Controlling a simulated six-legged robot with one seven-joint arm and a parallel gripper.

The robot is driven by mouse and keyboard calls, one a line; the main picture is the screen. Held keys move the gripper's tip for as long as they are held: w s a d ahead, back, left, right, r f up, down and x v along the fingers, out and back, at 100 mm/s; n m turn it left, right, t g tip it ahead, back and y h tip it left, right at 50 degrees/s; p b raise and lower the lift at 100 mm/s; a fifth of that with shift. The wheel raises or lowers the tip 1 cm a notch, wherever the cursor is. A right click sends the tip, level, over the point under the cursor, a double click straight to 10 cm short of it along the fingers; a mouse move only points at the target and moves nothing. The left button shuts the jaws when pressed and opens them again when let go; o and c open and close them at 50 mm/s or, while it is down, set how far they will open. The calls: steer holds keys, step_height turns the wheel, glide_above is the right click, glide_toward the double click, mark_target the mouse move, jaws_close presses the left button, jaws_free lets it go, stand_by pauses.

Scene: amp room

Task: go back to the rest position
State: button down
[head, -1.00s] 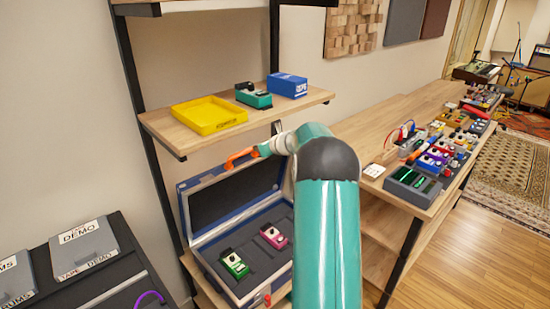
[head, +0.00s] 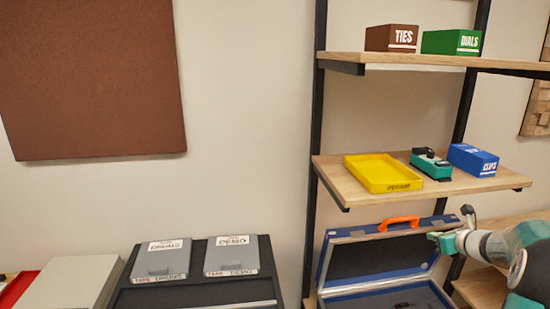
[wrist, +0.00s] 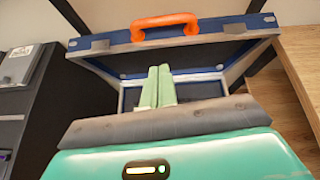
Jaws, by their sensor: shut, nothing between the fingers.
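My gripper (head: 440,237) is at the right of the head view, in front of the open lid of the blue case (head: 345,281). In the wrist view its two pale green fingers (wrist: 158,88) are together with nothing between them. The case lid with its orange handle (wrist: 165,25) stands up beyond the fingers in that view. I cannot tell from the pictures whether the fingers touch the lid. The inside of the case is mostly out of frame.
Above the case, a wooden shelf (head: 333,176) holds a yellow tray (head: 380,172), a teal pedal (head: 430,162) and a blue box (head: 473,160). Brown (head: 391,38) and green (head: 451,42) boxes stand on the upper shelf.

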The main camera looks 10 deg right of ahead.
steer(key=s+a+r+n+g+y, duration=0.1)
steer(key=s+a+r+n+g, duration=0.15)
steer(key=a+n, duration=0.55)
steer(key=s+a+r+n+g+y, duration=0.1)
steer(key=s+a+r+n, duration=0.25)
steer(key=a, duration=0.85)
steer(key=s+a+r+n+g+y, duration=0.1)
steer(key=s+a+r+n, duration=0.25)
steer(key=a+n, duration=0.45)
steer(key=s+a+f+n+h, duration=0.1)
steer(key=s+a+n, duration=0.3)
steer(key=s+n, duration=0.1)
steer(key=s+a+n+g+h, duration=0.1)
steer(key=s+a+n, duration=0.2)
steer(key=s+n, duration=0.2)
steer(key=s+a+f+n+g+h, duration=0.1)
steer(key=s+a+n, duration=0.3)
steer(key=s, duration=0.6)
steer(key=shift+s+a+f+n+h, duration=0.25)
steer(key=shift+a+f+n+h, duration=0.1)
steer(key=shift+n+h, duration=0.1)
